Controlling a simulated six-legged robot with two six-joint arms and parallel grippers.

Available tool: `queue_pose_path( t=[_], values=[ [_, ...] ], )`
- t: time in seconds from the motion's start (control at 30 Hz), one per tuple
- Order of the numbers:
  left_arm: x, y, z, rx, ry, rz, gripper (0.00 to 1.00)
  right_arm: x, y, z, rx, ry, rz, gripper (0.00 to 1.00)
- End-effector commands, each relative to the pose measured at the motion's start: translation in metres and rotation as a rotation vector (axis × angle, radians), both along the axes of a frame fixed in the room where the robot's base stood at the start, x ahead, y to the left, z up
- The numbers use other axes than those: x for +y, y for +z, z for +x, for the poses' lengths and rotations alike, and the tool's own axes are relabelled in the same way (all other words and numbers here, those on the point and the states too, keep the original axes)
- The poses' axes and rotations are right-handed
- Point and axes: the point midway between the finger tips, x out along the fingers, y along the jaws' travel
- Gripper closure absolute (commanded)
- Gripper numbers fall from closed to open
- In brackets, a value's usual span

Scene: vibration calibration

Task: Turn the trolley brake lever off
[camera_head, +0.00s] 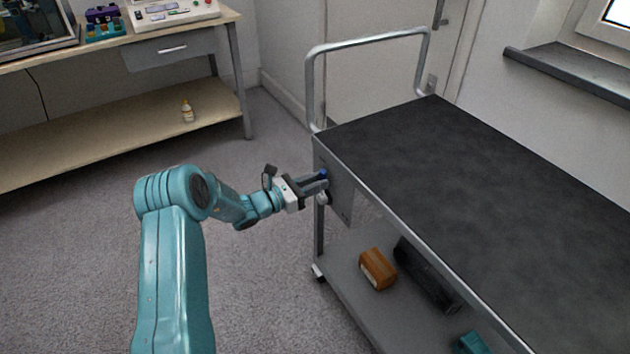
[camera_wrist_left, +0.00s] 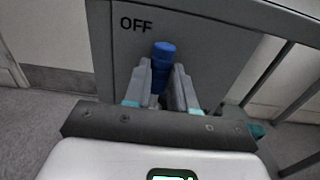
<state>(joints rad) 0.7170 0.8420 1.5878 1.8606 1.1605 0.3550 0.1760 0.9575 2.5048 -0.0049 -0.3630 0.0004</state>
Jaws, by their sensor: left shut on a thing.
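The trolley (camera_head: 470,170) has a black top, a grey frame and a push handle at its far end. The brake lever shows as a blue knob (camera_wrist_left: 163,55) in the left wrist view, just below the word OFF on a grey plate (camera_wrist_left: 200,45). The lower part of the lever is hidden between the fingers. My right gripper is not in view.
The trolley's lower shelf (camera_head: 345,285) carries an orange-brown block (camera_head: 378,269), a dark long case (camera_head: 425,275) and a teal object (camera_head: 472,343). A workbench (camera_head: 100,110) stands at the back left. Grey carpet (camera_head: 90,250) is clear around my left arm.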

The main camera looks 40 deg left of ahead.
Motion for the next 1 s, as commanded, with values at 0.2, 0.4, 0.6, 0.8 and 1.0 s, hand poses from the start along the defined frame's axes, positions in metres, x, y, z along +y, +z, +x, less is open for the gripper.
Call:
queue_pose_path(
  t=[0.2, 0.4, 0.6, 0.8, 1.0],
  values=[
    [0.0005, -0.0022, 0.0001, 0.012, 0.002, -0.02, 1.0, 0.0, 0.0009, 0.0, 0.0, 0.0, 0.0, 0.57],
    [0.0009, -0.0024, 0.0006, 0.012, 0.003, -0.022, 1.0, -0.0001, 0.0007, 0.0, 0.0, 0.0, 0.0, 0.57],
    [0.0016, -0.0023, 0.001, 0.012, 0.003, -0.022, 0.49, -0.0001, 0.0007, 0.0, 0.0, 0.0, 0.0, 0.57],
    [0.0023, -0.0015, 0.0013, 0.01, 0.002, -0.019, 0.49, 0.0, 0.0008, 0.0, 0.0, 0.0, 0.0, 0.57],
    [0.007, -0.0005, -0.0075, 0.01, 0.005, -0.018, 0.49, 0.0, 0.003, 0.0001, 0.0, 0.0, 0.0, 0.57]
  ],
)
